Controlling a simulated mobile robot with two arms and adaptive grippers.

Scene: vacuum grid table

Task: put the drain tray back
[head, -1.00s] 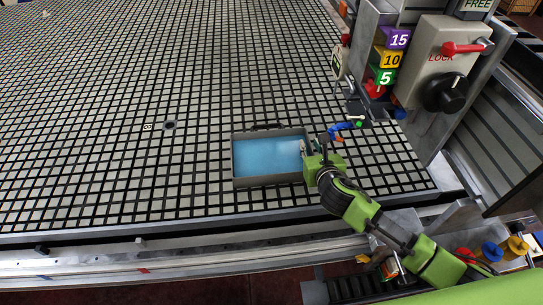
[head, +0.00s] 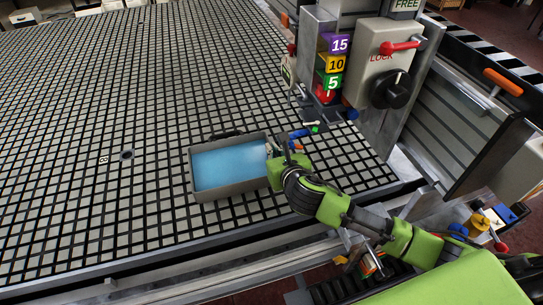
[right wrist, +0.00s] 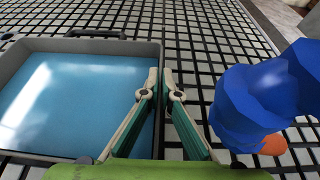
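The drain tray (head: 228,190) is a grey, shallow rectangular box with blue liquid in it and a dark handle on its far side. It is at the grid table's (head: 90,215) near right part. I cannot tell whether it rests on the table or hangs just above it. My right gripper (head: 269,152) is at the tray's right wall. In the right wrist view the two fingertips (right wrist: 160,82) are close together, one on each side of that wall, gripping it. The tray (right wrist: 90,42) fills the left of that view. My left gripper is not in view.
A blue-handled valve (head: 301,133) stands just right of the tray; its blue part (right wrist: 265,95) is close to my right finger. A control column with number blocks (head: 336,64) and a grey box with a red lever (head: 399,47) stand beyond.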

